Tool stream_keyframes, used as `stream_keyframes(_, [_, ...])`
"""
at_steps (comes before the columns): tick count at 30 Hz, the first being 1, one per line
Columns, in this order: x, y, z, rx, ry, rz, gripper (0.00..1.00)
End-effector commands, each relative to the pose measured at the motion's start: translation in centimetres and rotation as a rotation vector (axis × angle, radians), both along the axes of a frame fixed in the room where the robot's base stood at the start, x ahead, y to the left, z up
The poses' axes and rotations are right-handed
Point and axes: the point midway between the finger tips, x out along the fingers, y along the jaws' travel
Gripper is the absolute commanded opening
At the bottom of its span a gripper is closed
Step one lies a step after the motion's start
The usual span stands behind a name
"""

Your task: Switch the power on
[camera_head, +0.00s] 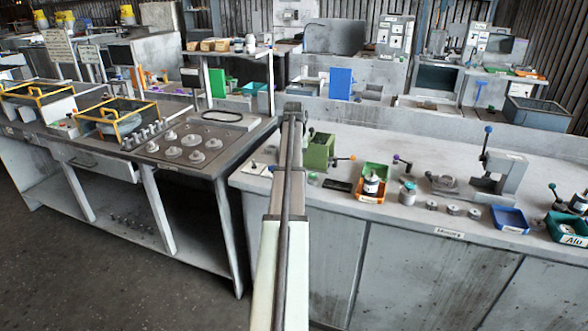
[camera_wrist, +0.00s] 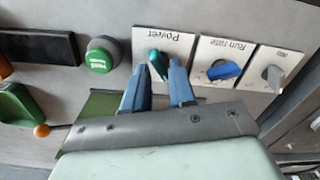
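In the wrist view a teal knob (camera_wrist: 154,60) sits on a white plate (camera_wrist: 177,42) lettered "Power", which appears upside down. My gripper (camera_wrist: 158,67) has two blue fingers, open, with their tips close to this knob. The knob shows between the tips, nearer the right finger; I cannot tell whether either finger touches it. In the head view my arm covers the gripper and the knob.
Right of the power plate are a blue "Run rate" knob (camera_wrist: 223,71) and a grey knob (camera_wrist: 274,76). Left are a green push button (camera_wrist: 102,55) and a dark panel (camera_wrist: 38,50). A green vise (camera_head: 318,152) with an orange-ended handle stands close by.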

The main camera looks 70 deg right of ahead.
Motion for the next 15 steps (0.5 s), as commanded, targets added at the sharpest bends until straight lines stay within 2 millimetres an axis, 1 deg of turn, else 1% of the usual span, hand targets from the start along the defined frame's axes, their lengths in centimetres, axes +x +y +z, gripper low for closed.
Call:
stream_keyframes(1, [-0.20, -0.09, -1.20, 0.004, 0.005, 0.051, 0.34])
stream_keyframes(9, [-0.11, -0.09, -0.94, 0.005, 0.005, 0.292, 0.34])
stream_keyframes(15, [-0.05, -0.07, -1.80, 0.004, 0.004, 0.312, 0.34])
